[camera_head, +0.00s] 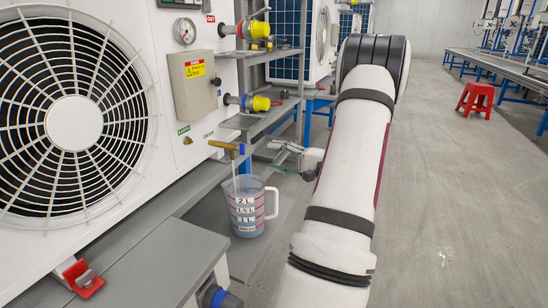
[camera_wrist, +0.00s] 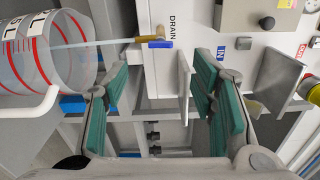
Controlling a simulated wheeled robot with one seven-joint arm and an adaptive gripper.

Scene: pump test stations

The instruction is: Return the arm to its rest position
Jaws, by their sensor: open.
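My arm reaches forward in the head view. My gripper (camera_head: 281,158) is open and empty, to the right of the drain tap (camera_head: 228,147). In the wrist view, the green-padded fingers of my gripper (camera_wrist: 160,95) are wide apart with nothing between them. The brass drain tap with a blue end (camera_wrist: 158,42) lies beyond the fingertips, apart from them, beside the DRAIN label. A thin stream runs from the tap into the clear measuring jug (camera_head: 246,208). The jug (camera_wrist: 40,55) has red graduation lines and a white handle, and it holds liquid; the exact level is hard to read.
A white pump unit with a large fan (camera_head: 74,122) stands at left, with a grey control box (camera_head: 193,85) and yellow-red valves (camera_head: 255,103). Grey shelving (camera_head: 270,120) stands close to my gripper. A red stool (camera_head: 478,99) is far right. The floor (camera_head: 440,190) to the right is clear.

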